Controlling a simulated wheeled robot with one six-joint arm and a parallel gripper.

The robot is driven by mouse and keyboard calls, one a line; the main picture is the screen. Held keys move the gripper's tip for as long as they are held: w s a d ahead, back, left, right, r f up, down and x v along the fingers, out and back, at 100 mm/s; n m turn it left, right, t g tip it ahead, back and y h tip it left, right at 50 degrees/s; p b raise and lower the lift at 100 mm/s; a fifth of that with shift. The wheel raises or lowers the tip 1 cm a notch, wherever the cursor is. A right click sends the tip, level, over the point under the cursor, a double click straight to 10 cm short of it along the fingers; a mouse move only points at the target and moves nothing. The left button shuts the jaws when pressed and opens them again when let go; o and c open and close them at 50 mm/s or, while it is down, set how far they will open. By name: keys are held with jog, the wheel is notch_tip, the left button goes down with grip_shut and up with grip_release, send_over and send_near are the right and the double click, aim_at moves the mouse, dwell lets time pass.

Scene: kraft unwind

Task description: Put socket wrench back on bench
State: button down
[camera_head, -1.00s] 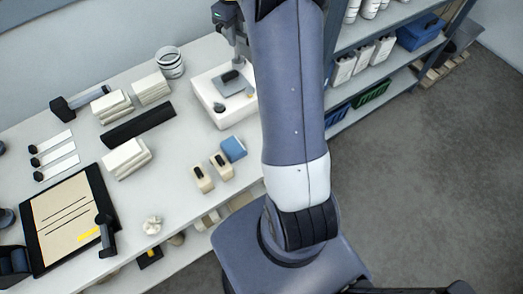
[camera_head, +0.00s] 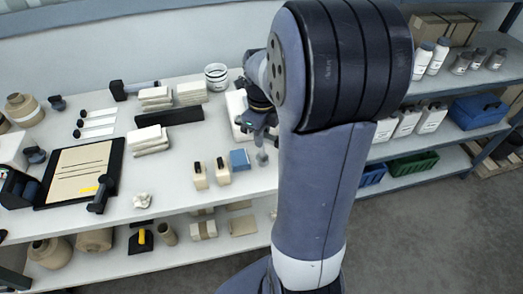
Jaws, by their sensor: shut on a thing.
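My gripper (camera_head: 262,137) is just left of my arm, over the right part of the white bench (camera_head: 175,184). It is shut on a small grey metal piece that hangs below the fingers and looks like the socket wrench (camera_head: 262,157). Most of it is hidden by the gripper. The held piece is right of a blue block (camera_head: 239,159) and close to the bench's right part. I cannot tell whether it touches the bench top.
A white block (camera_head: 236,108) stands behind the gripper, partly hidden. Two beige blocks (camera_head: 211,173), a dark bar (camera_head: 169,116) and white cloth stacks (camera_head: 149,139) lie to the left. Shelves with bottles (camera_head: 431,118) stand at right. The bench's front middle is fairly clear.

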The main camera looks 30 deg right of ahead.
aim_at(262, 157)
jog(key=shift+f, duration=2.2)
jog(key=shift+f, duration=0.2)
jog(key=c, duration=1.3)
grip_release()
notch_tip(262, 157, up, 12)
jog(key=shift+r, duration=0.2)
